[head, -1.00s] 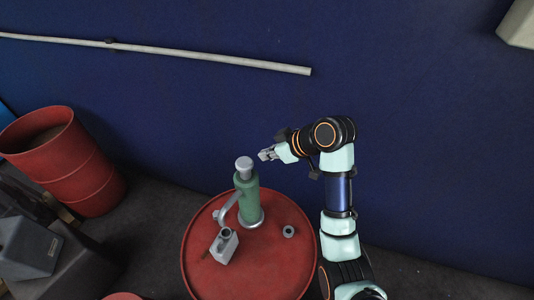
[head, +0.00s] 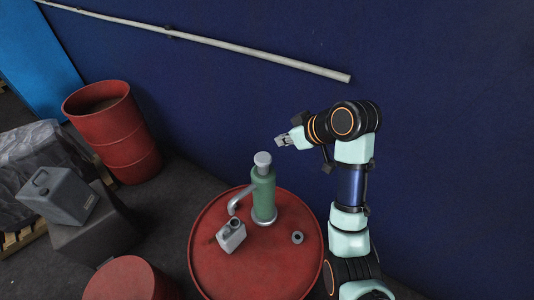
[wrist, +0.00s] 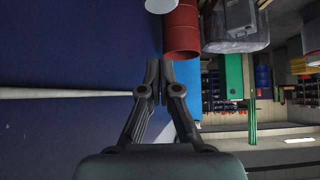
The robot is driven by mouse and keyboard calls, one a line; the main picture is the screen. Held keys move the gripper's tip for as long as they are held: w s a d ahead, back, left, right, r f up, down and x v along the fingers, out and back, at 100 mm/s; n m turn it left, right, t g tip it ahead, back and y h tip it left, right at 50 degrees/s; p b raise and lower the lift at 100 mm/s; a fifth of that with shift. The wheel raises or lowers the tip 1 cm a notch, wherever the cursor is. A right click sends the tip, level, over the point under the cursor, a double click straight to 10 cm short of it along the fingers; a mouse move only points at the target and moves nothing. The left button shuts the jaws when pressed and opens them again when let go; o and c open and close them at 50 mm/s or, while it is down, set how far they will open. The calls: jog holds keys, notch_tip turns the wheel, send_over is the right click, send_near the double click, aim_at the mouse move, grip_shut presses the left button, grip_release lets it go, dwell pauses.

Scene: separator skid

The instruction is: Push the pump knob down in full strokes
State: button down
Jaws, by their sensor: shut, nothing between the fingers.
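The pump (head: 263,196) is an upright green cylinder on top of a red drum (head: 215,272). Its pale grey knob (head: 262,159) stands on top, and a grey spout (head: 240,199) bends out to the left. My gripper (head: 279,141) is above and slightly right of the knob in the head view, apart from it. The fingers are shut and empty; they also show in the wrist view (wrist: 160,82). A pale rounded piece at the wrist view's top edge may be the knob, but I cannot tell.
A small grey can (head: 231,237) stands below the spout, and a grey ring (head: 297,238) lies on the drum top. A blue wall with a pale pipe (head: 230,47) is behind. An open red barrel (head: 122,140) and a grey jerrycan (head: 58,195) are at left.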

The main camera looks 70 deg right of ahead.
jog(key=p, duration=0.1)
send_over(261, 155)
jog(key=s+a, duration=0.1)
jog(key=s, duration=0.2)
jog(key=f, duration=0.6)
jog(key=shift+w, duration=0.2)
notch_tip(261, 155, down, 4)
jog(key=shift+r+p, duration=0.15)
jog(key=shift+p, duration=0.35)
jog(key=shift+f, duration=0.4)
